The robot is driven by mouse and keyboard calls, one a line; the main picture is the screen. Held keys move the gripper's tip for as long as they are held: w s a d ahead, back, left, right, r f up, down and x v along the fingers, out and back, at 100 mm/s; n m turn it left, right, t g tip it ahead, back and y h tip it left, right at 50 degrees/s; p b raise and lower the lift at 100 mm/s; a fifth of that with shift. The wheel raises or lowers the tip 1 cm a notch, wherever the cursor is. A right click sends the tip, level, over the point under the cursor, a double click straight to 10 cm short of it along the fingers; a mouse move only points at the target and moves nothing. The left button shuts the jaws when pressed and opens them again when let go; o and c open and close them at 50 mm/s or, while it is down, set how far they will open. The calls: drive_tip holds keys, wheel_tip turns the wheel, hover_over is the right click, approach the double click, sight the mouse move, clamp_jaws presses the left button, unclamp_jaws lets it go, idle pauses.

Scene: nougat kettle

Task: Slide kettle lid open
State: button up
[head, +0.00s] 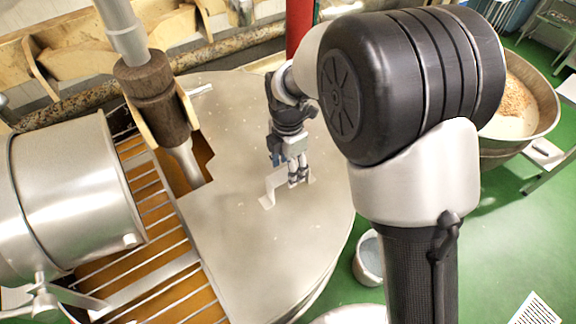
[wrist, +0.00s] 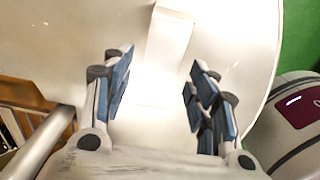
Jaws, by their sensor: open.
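The kettle lid (head: 245,235) is a flat, pale metal plate over the right part of the kettle, and it fills much of the wrist view (wrist: 60,40). A bracket-like handle (head: 270,188) stands on the lid near its right side. My gripper (head: 298,181) points down at the handle, its fingers close to it. In the wrist view, my gripper (wrist: 162,62) is open, with blue-padded fingers on either side of the pale handle strip (wrist: 170,38). A gap shows between the pads and the strip. I cannot tell whether the fingertips touch the lid.
Left of the lid, a metal grate (head: 165,235) covers the orange-brown kettle opening. A wooden-collared shaft (head: 152,95) and a steel drum (head: 75,190) stand there. A bucket (head: 370,258) is on the green floor, right of the kettle. A bowl of nuts (head: 520,110) stands at the upper right.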

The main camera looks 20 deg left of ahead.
drive_tip(key=shift+f, duration=0.1)
drive_tip(key=shift+c, duration=0.5)
clamp_jaws()
